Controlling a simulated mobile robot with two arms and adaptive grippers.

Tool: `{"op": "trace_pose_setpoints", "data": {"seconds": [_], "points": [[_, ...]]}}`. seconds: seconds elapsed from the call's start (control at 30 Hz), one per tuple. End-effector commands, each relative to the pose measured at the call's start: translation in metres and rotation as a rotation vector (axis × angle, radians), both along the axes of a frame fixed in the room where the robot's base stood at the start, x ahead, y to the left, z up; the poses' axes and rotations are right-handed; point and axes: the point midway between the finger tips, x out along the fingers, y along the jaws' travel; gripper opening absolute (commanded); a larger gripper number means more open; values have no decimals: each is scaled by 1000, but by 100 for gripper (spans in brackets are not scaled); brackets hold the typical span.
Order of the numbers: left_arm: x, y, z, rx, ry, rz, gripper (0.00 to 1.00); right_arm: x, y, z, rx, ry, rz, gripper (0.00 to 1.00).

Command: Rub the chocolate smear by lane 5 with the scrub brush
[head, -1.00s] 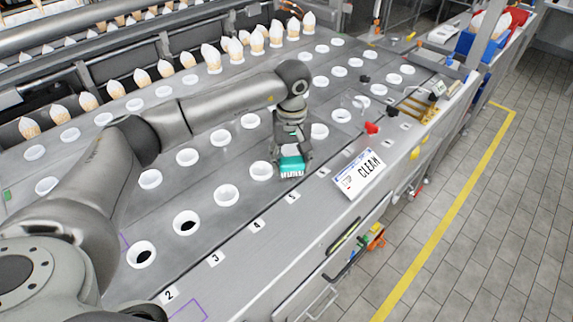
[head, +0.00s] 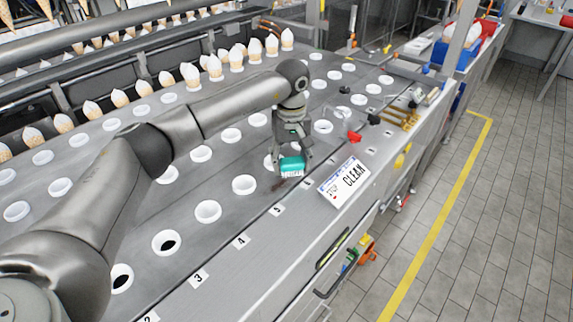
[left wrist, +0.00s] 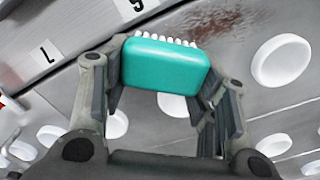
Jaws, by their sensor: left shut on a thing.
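My left gripper (head: 290,150) is shut on the teal scrub brush (head: 291,165), with its white bristles facing down toward the metal plate. In the left wrist view the brush (left wrist: 165,65) sits between the two fingers (left wrist: 160,95). The brown chocolate smear (head: 277,185) shows on the plate at the lower left of the brush, near the lane 5 label (head: 277,210). In the left wrist view the smear (left wrist: 205,25) lies just beyond the bristles. I cannot tell whether the bristles touch the plate. My right gripper is not in view.
White ring holders (head: 244,185) stand in rows around the brush. A white CLEAN sign (head: 344,182) lies to the right of it. A red piece (head: 355,137) and brass fittings (head: 399,117) are farther right. Filled cones (head: 189,75) line the back.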

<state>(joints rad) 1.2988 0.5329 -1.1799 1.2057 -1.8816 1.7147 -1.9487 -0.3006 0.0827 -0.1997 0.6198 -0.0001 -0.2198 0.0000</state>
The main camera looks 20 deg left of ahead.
Motion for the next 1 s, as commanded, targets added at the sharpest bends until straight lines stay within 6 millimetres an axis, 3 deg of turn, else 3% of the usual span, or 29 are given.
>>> {"op": "trace_pose_setpoints", "data": {"seconds": [1.0], "points": [[-60,21,-1,0,0,0,35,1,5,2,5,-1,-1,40]]}}
